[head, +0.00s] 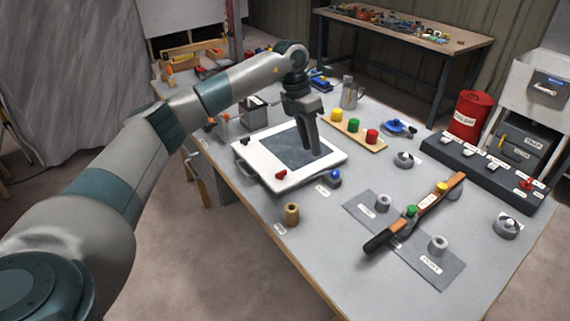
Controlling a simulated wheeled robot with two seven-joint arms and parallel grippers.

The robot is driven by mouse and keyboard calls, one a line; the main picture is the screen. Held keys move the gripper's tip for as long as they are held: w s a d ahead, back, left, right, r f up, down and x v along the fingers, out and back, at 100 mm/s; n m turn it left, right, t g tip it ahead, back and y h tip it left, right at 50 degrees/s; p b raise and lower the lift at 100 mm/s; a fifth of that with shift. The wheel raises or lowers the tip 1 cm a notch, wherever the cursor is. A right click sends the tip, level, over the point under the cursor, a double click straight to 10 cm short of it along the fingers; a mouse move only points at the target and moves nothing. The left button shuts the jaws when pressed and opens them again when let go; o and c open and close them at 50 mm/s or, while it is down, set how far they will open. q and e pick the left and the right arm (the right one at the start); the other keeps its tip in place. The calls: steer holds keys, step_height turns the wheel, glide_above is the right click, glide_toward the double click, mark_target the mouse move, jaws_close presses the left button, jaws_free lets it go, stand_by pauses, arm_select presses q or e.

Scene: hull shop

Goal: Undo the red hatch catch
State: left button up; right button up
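The hatch is a white square frame (262,174) with a dark grey panel (285,152), lying on the grey table. The small red catch (280,175) sits on the frame's near edge. A blue knob (334,177) stands by the frame's near right corner. My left gripper (312,152) points down over the right part of the panel, behind and to the right of the red catch and apart from it. Its fingers look close together from this side; whether they are open or shut does not show. My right gripper is out of view.
A wooden strip with yellow, green and red knobs (354,133) lies behind the hatch. A wooden cylinder (292,214) stands in front. A bar with a dark handle (380,241) lies right, over a grey plate (362,214). A switch box (480,170) and red can (469,115) stand farther right.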

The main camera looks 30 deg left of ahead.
mark_target(281, 172)
arm_select(q)
steer(key=a+r+n+y, duration=0.1)
steer(key=a+r, duration=0.3)
steer(key=a, duration=0.5)
steer(key=shift+s+a+r+g+y, duration=0.2)
steer(key=shift+s+g+y, duration=0.15)
steer(key=shift+y, duration=0.45)
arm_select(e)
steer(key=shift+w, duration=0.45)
arm_select(q)
steer(key=shift+d+f, duration=0.1)
steer(key=shift+f, duration=0.05)
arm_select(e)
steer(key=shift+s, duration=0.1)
